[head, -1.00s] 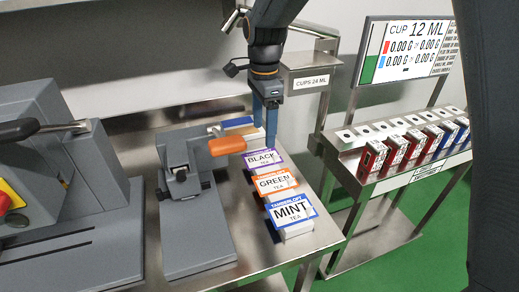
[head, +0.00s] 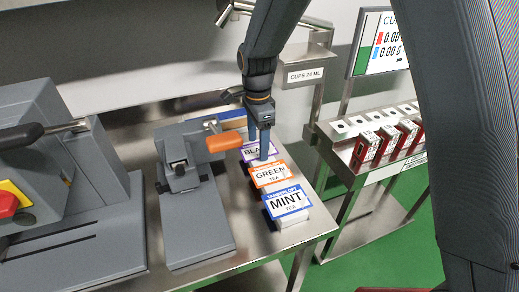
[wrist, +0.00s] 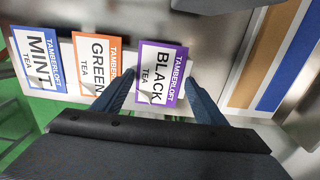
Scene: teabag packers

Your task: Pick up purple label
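The purple label (wrist: 163,72), marked BLACK TEA, lies on top of a stack. In the wrist view it sits between the two fingers of my gripper (wrist: 160,88). The fingers are apart, one on each side of the label's lower part, and nothing is held. In the head view my gripper (head: 258,145) is over the purple label (head: 250,150) and hides part of it. The orange GREEN label (head: 270,174) and the blue MINT label (head: 287,202) lie nearer in the same row; both also show left of it in the wrist view.
A grey device with an orange handle (head: 226,142) stands just left of the labels. A larger grey machine (head: 60,170) is further left. A rack (head: 345,150) with red boxes stands on the right, across a gap showing green floor.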

